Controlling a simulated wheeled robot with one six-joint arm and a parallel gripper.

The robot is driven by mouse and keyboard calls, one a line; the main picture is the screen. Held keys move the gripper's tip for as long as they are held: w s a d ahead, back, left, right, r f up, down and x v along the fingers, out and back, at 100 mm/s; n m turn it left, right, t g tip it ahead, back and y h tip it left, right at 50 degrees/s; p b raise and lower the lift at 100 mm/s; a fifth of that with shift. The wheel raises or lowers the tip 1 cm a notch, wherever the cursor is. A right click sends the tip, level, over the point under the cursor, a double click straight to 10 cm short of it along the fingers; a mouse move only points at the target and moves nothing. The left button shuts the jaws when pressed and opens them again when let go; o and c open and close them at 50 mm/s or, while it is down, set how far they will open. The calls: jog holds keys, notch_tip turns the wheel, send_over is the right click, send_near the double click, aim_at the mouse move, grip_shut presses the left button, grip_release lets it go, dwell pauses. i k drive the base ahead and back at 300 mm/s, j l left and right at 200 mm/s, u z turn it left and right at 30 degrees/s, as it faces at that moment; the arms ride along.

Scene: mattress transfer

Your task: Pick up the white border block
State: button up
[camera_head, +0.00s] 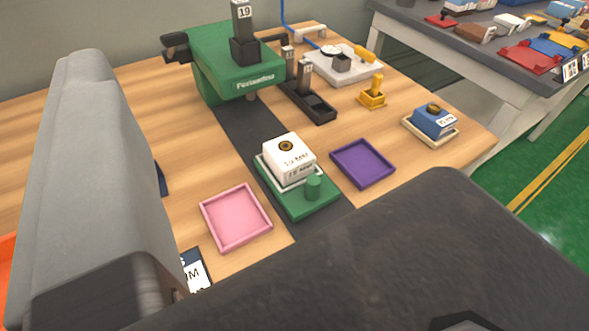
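A white block (289,156) with a dark and gold round spot on top and black lettering, partly readable as "19 MM", sits at the middle of the view. It rests in a white-rimmed seat on a green base (311,205) with a short green knob at its front. Part of my gripper (90,180) fills the left side as a large grey piece, near the camera and apart from the block. A large dark part of mine covers the lower right. The fingertips do not show clearly as a pair, and nothing held is visible.
A pink tray (236,243) and purple tray (362,181) flank the green base. Behind stand a green machine (232,75), a black holder (322,113), a yellow stamp-like piece (374,101) and a blue block (434,121) on a cream tray. A second table stands upper right.

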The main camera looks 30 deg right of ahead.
aim_at(291, 166)
jog(key=k+l, duration=0.3)
jog(key=l, duration=0.2)
jog(key=k+l, duration=0.35)
jog(key=l, duration=0.15)
jog(key=u, duration=0.05)
